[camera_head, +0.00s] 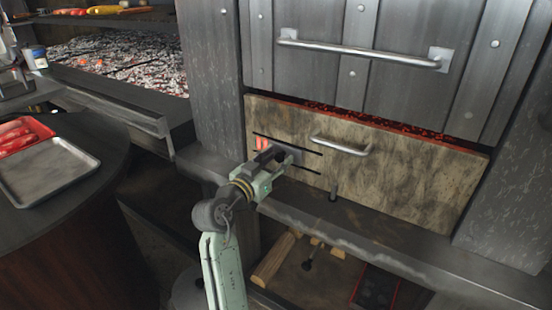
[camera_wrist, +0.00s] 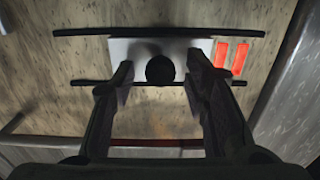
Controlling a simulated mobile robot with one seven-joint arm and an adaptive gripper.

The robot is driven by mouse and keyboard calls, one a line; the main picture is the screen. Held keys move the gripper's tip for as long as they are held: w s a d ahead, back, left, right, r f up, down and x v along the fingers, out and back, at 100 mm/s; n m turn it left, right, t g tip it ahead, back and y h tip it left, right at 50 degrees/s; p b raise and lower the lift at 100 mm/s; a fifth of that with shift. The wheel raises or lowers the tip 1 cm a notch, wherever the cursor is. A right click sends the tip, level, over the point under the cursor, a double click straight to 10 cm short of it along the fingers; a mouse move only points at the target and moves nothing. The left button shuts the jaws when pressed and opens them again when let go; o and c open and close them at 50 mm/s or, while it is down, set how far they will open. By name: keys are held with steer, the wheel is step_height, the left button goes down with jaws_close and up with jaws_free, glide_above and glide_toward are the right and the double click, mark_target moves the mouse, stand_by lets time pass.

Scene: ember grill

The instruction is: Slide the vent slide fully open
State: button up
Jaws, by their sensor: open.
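The vent slide is a pale metal plate (camera_head: 293,154) between two dark rails on the stone-like lower panel (camera_head: 415,172). It also shows in the wrist view (camera_wrist: 122,50), with a round dark knob (camera_wrist: 160,71) on it. Glowing red slots (camera_head: 262,144) show uncovered beside the plate, on its left in the head view and its right in the wrist view (camera_wrist: 231,57). My gripper (camera_head: 272,158) is at the slide, its fingers open on either side of the knob, with gaps visible between fingers and knob. The fingers hide parts of the plate.
A bar handle (camera_head: 341,147) sits on the panel right of the slide. A metal door with a long handle (camera_head: 362,54) is above, and a ledge (camera_head: 385,232) runs below. An ember bed (camera_head: 120,62) and a tray (camera_head: 48,172) are at left.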

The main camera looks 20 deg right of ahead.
steer(key=shift+c, duration=0.4)
jaws_close()
stand_by(0.4)
